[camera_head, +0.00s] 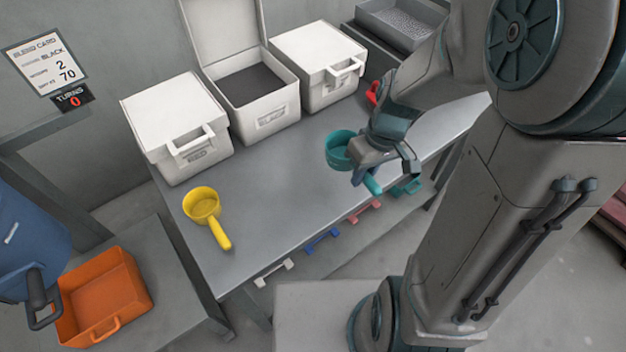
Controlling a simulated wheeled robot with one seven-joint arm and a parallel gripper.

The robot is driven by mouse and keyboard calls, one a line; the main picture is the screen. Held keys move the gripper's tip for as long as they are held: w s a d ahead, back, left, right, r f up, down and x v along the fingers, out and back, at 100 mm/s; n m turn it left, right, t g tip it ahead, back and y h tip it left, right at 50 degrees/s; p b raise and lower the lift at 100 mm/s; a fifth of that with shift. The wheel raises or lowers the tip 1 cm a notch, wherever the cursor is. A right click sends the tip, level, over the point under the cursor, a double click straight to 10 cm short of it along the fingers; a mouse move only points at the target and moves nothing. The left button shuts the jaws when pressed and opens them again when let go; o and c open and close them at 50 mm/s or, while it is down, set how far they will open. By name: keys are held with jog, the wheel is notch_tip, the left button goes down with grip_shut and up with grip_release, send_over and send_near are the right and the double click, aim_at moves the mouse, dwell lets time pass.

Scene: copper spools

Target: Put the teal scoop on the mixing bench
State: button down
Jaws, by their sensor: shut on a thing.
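The teal scoop (338,157) is a round cup with a handle, at the middle right of the camera_head view. My gripper (365,172) is shut on it, and the handle end shows below the jaws. The scoop is over the grey bench (262,190); I cannot tell whether it touches the top. My gripper and wrist hide part of the scoop. No label in view says whether this grey bench is the mixing bench.
A yellow scoop (202,205) lies at the bench's left. White bins (178,120), one open (270,103) with dark contents, line the back. A red item (373,94) is behind my wrist. An orange tray (104,300) sits lower left. The bench middle is clear.

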jog(key=s+n+b, duration=0.2)
jog(key=s, duration=0.3)
jog(key=p, duration=0.1)
send_over(329, 193)
jog(key=f, duration=0.7)
jog(key=shift+w+d+f, duration=0.1)
jog(key=shift+d+f, duration=0.15)
jog(key=shift+f, duration=2.1)
jog(key=shift+f, duration=0.2)
jog(key=c, duration=1.3)
grip_release()
